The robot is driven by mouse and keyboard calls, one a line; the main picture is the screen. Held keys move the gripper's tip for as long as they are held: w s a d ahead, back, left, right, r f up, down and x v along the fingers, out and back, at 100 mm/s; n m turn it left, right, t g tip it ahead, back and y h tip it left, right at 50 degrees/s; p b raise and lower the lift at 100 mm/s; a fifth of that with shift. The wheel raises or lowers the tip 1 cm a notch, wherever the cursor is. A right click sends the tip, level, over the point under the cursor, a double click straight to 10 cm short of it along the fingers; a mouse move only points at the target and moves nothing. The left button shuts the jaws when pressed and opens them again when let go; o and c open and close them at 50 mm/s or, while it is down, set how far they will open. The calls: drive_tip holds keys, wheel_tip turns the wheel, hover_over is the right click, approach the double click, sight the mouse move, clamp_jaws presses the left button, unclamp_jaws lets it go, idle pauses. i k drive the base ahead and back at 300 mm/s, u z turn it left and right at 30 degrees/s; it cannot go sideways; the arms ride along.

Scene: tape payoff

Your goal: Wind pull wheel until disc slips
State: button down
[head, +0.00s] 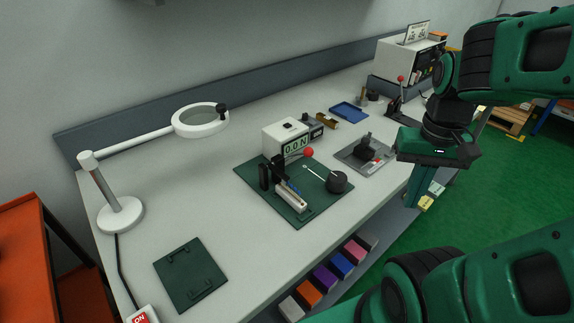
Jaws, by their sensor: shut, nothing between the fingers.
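A force tester stands on a dark green mat (300,218) in the middle of the bench. Its white box (283,137) has a display (296,145) reading 0.0 N. A dark round wheel (338,183) sits at the mat's right side, with a thin pale rod (314,172) reaching left from it. A black and pale fixture (289,194) and a red ball (308,152) are left of the wheel. I cannot make out a separate disc. My gripper (418,203) hangs at the bench's right front edge, apart from the wheel, shut and empty, pointing down.
A grey plate with a black block (367,148) lies between the mat and my gripper. A blue tray (348,112) and a red-knobbed lever (401,80) are behind. Coloured bins (325,277) sit below the front edge.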

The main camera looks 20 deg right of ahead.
sight(336, 181)
drive_tip(key=u, duration=0.5)
drive_tip(key=k, duration=1.3)
drive_tip(key=z, duration=0.5)
drive_tip(key=i, duration=1)
drive_tip(key=u, duration=0.05)
